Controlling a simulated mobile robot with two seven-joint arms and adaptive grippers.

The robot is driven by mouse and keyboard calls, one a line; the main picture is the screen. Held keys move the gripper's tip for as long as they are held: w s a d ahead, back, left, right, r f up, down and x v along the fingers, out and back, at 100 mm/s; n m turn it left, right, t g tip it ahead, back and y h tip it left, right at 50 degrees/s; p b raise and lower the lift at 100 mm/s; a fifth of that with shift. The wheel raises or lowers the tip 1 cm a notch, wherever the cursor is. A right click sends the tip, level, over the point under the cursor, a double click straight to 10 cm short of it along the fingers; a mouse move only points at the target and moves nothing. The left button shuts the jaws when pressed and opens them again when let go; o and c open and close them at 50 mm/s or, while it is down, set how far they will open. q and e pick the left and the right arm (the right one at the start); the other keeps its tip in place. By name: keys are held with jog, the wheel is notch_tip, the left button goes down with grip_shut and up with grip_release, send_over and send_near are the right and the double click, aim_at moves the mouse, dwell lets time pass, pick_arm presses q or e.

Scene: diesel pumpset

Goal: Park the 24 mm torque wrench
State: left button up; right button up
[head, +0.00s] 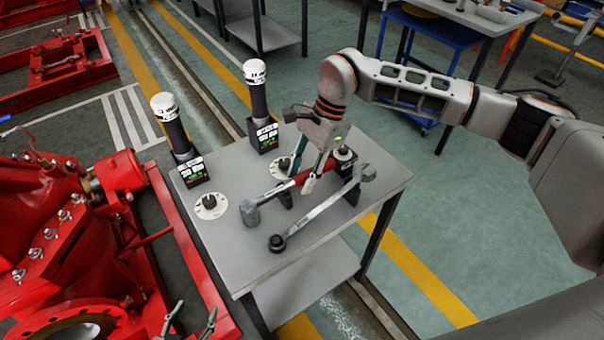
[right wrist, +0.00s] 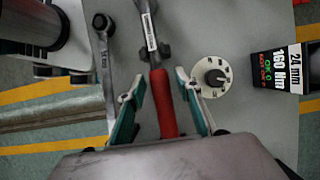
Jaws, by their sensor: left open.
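A torque wrench with a red handle (head: 325,167) and grey shaft lies across the table (head: 225,250); its socket head (head: 250,212) points left. A small black support shows under its shaft. In the right wrist view the red handle (right wrist: 161,105) runs between the fingers of my right gripper (right wrist: 160,74), which are apart with gaps on both sides. That gripper (head: 305,172) reaches down over the handle in the head view. The wrench's label (right wrist: 150,32) is too small to read. My left gripper (head: 191,318) is open and empty beyond the table's left side.
A grey spanner (head: 320,208) lies in front. A 24 mm, 160 Nm sign (right wrist: 285,70) stands beside a white dial (right wrist: 212,77). Two black posts with white caps (head: 164,106) (head: 255,71) stand at the back. A red pumpset (head: 70,240) borders the left.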

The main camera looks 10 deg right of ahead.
dwell(0.3)
jog(key=v, duration=1.2)
